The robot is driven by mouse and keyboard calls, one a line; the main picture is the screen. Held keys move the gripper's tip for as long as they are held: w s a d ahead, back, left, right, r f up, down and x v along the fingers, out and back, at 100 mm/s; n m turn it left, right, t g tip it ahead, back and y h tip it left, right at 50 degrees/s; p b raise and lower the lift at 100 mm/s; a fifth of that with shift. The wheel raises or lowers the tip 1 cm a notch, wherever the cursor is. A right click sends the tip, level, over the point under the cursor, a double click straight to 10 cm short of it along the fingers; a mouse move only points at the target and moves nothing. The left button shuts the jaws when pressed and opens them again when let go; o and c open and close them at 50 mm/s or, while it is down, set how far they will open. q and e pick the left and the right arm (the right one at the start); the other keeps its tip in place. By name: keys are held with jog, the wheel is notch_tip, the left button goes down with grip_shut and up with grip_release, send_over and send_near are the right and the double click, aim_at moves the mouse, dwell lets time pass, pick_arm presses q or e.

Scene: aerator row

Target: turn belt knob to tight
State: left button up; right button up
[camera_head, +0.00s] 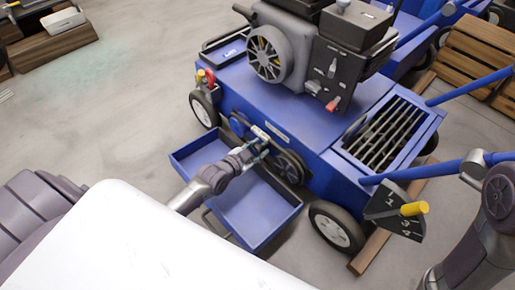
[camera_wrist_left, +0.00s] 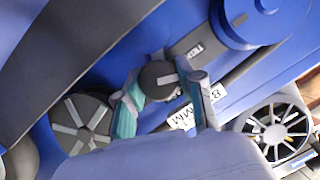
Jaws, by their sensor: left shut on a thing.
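The belt knob (camera_wrist_left: 158,80) is a small dark round knob with a light mark on its face, on the side of the blue aerator (camera_head: 290,125). My left gripper (camera_wrist_left: 162,82) has one teal-padded finger on each side of the knob and is shut on it. In the head view my left gripper (camera_head: 262,143) reaches the machine's side above the blue tray, and it hides the knob there. A small plate (camera_wrist_left: 195,45) with lettering too blurred to read surely is beside the knob. My right gripper is not in view.
Pulleys (camera_head: 290,166) flank the knob on the machine's side. An open blue tray (camera_head: 245,222) lies below my left wrist. An engine (camera_head: 320,50) sits on top. A numbered lever plate (camera_head: 395,215) with a yellow handle (camera_head: 414,208) stands at the right.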

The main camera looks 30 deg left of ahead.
pick_arm(q)
jog(key=shift+r+p, duration=0.2)
jog(key=shift+p, duration=0.1)
jog(key=shift+a+n+h, duration=0.15)
jog(key=shift+n+h, duration=0.15)
jog(key=shift+n, duration=0.2)
jog(key=shift+f+n+g+h, duration=0.15)
jog(key=shift+n+g+h, duration=0.25)
jog(key=shift+n+h, duration=0.5)
jog(key=o, duration=1.2)
jog(key=shift+c, duration=0.2)
jog(key=v, duration=1.1)
jog(key=shift+s+r, duration=0.3)
jog(key=shift+s, duration=0.1)
